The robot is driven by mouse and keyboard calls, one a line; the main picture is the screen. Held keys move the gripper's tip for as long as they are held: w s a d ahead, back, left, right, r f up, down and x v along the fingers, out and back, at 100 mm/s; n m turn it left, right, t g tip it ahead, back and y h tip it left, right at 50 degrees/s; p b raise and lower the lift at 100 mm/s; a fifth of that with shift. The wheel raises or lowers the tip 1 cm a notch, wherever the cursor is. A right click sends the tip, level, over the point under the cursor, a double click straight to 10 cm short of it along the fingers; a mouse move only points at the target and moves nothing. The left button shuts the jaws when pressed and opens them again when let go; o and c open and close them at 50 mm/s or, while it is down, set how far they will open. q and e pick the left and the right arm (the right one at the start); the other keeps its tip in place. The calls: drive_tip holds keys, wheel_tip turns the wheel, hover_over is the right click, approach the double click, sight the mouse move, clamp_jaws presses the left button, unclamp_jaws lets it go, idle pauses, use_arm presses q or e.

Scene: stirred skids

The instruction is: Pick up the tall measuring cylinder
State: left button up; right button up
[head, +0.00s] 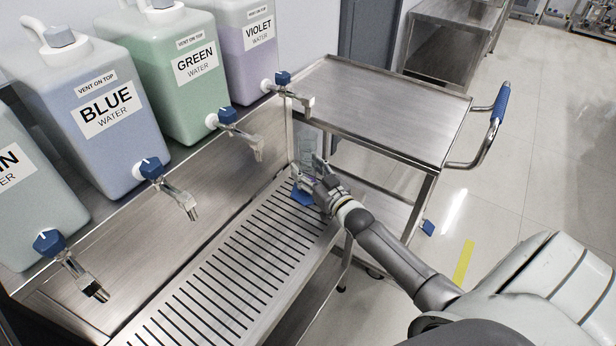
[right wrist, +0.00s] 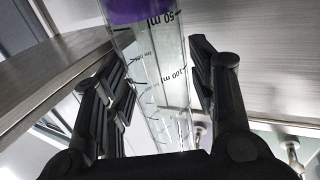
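The tall measuring cylinder (head: 307,148) is clear and stands upright at the far end of the slotted drip tray, on a blue base (head: 302,194). My right gripper (head: 312,174) is at the cylinder, in front of its lower part. In the right wrist view the cylinder (right wrist: 160,75) shows between the two fingers of my right gripper (right wrist: 162,90), with 50 ml and 100 ml marks and a purple part at the top of the picture. The fingers are spread, one on each side; firm contact does not show. My left gripper is not in view.
The slotted drip tray (head: 215,290) is otherwise bare. Above it are taps from the blue (head: 120,150), green (head: 190,100) and violet (head: 240,75) water containers. The violet tap (head: 295,97) juts out near the cylinder. A steel cart (head: 385,105) stands close on the right.

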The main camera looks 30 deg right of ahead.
drive_tip(key=c, duration=0.7)
drive_tip(key=shift+c, duration=0.4)
drive_tip(key=shift+r, duration=0.2)
